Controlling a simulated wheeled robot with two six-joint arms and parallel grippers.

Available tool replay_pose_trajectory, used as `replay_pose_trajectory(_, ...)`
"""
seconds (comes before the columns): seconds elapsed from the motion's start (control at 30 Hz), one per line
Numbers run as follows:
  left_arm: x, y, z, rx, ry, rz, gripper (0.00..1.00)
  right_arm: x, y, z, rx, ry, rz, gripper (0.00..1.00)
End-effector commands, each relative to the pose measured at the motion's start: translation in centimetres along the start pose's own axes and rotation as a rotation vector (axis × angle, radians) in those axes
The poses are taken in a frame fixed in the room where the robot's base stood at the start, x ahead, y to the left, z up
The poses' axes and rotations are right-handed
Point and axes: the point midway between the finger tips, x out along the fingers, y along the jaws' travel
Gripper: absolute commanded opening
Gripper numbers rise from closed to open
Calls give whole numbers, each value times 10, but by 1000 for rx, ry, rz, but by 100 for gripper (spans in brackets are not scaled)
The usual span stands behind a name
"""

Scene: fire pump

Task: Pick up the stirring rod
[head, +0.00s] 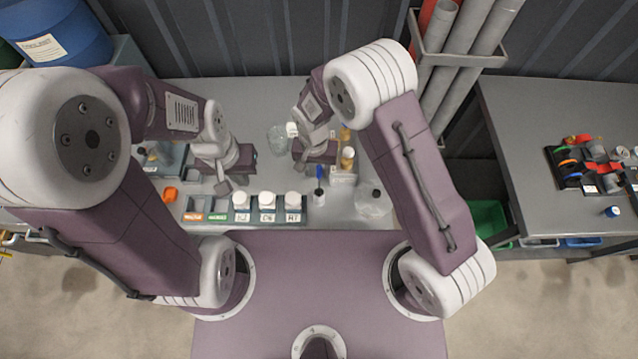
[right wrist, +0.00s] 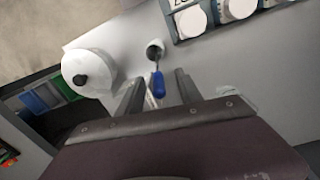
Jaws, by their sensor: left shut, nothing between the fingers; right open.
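The stirring rod appears to be the thin piece with a blue handle (head: 319,171), standing in a small holder (head: 318,196) at the bench front. In the right wrist view the blue handle (right wrist: 158,86) lies between the finger lines, its thin dark shaft running to the holder (right wrist: 155,49). My right gripper (head: 315,166) is open above and behind it; in its wrist view the fingers (right wrist: 160,84) stand apart on either side of the handle, with no contact visible. My left gripper (head: 222,187) is shut and empty, left of the rod, above the jar rack.
A rack (head: 250,217) with several white-lidded jars stands left of the holder. A clear round flask with a dark stopper (head: 374,202) stands close on its right. An orange item (head: 170,194) lies left.

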Motion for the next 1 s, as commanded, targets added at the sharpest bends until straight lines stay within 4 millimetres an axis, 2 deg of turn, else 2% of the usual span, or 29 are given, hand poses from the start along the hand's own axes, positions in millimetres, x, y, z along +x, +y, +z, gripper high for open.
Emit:
replay_pose_trajectory(0.17,-21,0,-2,0,0,0,0,22,3,2,-1,-6,6,43)
replay_pose_trajectory(0.3,-25,1,-3,0,0,0,0,45,3,2,-1,-3,3,43)
replay_pose_trajectory(0.57,-24,0,-2,0,0,0,0,51,2,1,-1,0,0,43)
replay_pose_trajectory(0.67,-24,0,-2,0,0,0,0,51,2,1,-1,-1,0,18)
replay_pose_trajectory(0.7,-24,0,-2,0,0,0,0,51,2,1,-1,-1,1,6)
replay_pose_trajectory(0.73,-24,0,-2,0,0,0,0,51,2,1,-1,-1,1,0)
replay_pose_trajectory(1.0,-24,0,-2,0,0,0,0,50,2,1,-1,-1,1,0)
